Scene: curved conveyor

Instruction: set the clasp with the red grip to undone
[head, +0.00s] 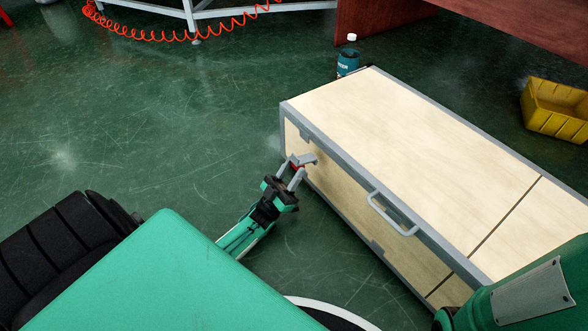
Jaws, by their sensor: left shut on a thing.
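A long case with pale wood panels and grey metal edging (330,149) lies on the floor, right of centre. On its near long side, towards the left end, is the clasp with the red grip (297,166), of which only a little red shows between my fingers. My left gripper (298,168) reaches in from the lower left and is shut on this red grip. The fingers hide most of the clasp, so its exact position is hard to tell. My right arm shows at the lower right, with its gripper out of view.
A grey handle (392,216) sticks out from the case's near side, right of the clasp. A dark bottle with a white cap (347,63) stands behind the case. A yellow bin (556,108) is at the far right. The green floor (150,120) to the left is clear.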

